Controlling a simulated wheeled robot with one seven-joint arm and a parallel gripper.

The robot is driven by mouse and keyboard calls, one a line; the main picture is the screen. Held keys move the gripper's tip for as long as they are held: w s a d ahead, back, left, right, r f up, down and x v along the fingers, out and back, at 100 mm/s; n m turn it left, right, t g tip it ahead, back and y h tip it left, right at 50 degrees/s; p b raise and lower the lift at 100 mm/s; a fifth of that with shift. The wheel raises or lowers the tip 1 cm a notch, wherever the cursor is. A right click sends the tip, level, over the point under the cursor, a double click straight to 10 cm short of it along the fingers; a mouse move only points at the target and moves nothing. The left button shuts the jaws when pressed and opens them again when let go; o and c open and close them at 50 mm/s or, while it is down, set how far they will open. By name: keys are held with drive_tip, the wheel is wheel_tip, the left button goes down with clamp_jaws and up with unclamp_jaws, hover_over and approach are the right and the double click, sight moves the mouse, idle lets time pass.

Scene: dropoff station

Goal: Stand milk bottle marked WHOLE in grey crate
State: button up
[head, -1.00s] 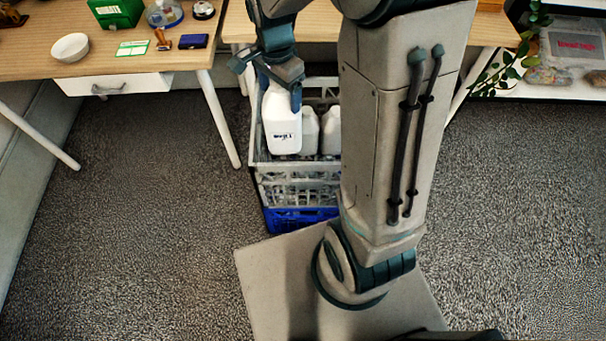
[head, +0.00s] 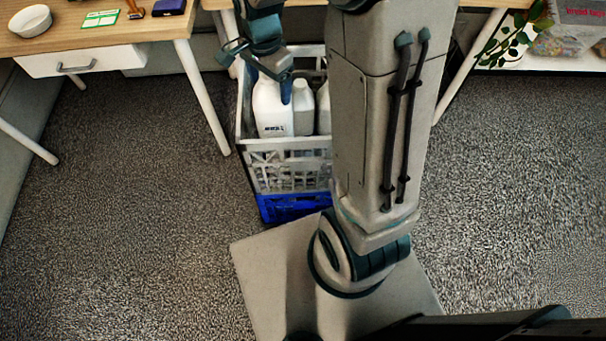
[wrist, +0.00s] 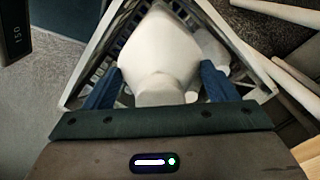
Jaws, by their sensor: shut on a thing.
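A white milk bottle (head: 271,108) with a small dark label, too small to read, is upright at the left front of the grey crate (head: 290,178). My gripper (head: 273,84) is shut on its upper part from above. In the wrist view the bottle (wrist: 160,55) fills the space between the blue fingers of my gripper (wrist: 161,88). Its lower part is inside the crate, behind the front wall. I cannot tell if its base touches the crate floor. The crate also shows around it in the wrist view (wrist: 88,62).
Other white bottles (head: 303,105) stand in the crate just right of the held one. The grey crate sits on a blue crate (head: 292,207) on the carpet. A desk (head: 100,30) with a white bowl (head: 30,21) is at left. A plant (head: 515,38) is at right.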

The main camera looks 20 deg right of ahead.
drive_tip(key=b, duration=0.9)
approach(277, 137)
drive_tip(key=w+f, duration=0.1)
drive_tip(key=f, duration=0.1)
drive_tip(key=w+f, duration=0.3)
drive_tip(key=f, duration=0.1)
drive_tip(key=shift+w+d+f, duration=0.2)
drive_tip(key=shift+d, duration=0.2)
wheel_tip(277, 137, down, 10)
drive_tip(key=b, duration=0.5)
drive_tip(key=o, duration=1.2)
drive_tip(key=shift+r, duration=0.1)
wheel_tip(277, 137, up, 12)
drive_tip(key=p, duration=0.5)
